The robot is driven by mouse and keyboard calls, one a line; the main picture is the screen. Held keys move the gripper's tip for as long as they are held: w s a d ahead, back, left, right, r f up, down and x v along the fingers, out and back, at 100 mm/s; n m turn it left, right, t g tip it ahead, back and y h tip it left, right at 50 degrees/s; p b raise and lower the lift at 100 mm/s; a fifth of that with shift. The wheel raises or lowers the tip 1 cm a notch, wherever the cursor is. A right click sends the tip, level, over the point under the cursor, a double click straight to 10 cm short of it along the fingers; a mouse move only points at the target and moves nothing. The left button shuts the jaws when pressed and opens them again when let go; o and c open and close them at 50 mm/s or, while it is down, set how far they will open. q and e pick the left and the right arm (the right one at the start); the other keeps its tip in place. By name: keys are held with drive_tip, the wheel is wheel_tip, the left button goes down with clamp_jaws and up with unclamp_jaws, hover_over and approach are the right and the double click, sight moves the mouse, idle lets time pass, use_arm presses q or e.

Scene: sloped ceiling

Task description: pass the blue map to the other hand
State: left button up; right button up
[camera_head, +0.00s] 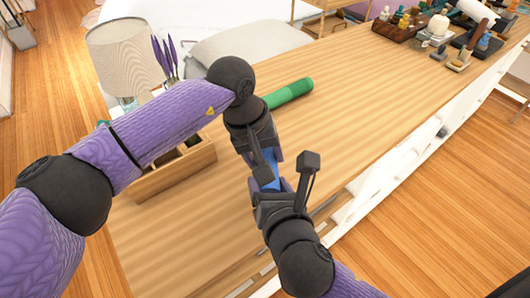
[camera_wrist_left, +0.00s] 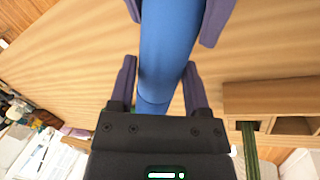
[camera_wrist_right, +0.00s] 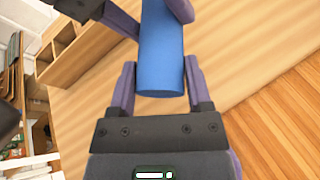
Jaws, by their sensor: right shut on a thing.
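The blue map is a smooth rolled blue tube. In the head view only small parts of it (camera_head: 273,169) show between my two grippers. My right gripper (camera_head: 278,188), coming from below, is shut on the map; its fingers flank the tube near one end in the right wrist view (camera_wrist_right: 161,70). My left gripper (camera_head: 266,163) is close above it, with its fingers on both sides of the tube near the other end in the left wrist view (camera_wrist_left: 160,75). Whether the left fingers press on the map or stand slightly apart cannot be told.
Both grippers are over a long wooden table (camera_head: 360,100). A green roll (camera_head: 289,93) lies behind them. A wooden compartment box (camera_head: 175,170) is at the left, by a lamp (camera_head: 125,58). Small bottles and holders (camera_head: 405,22) stand far right. The table's middle right is clear.

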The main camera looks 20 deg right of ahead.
use_arm(q)
drive_tip(key=shift+s+d+r, duration=0.1)
drive_tip(key=shift+s+d, duration=0.15)
drive_tip(key=shift+d, duration=0.1)
drive_tip(key=shift+c, duration=0.2)
use_arm(e)
drive_tip(key=o, duration=1.3)
drive_tip(key=shift+a, duration=0.2)
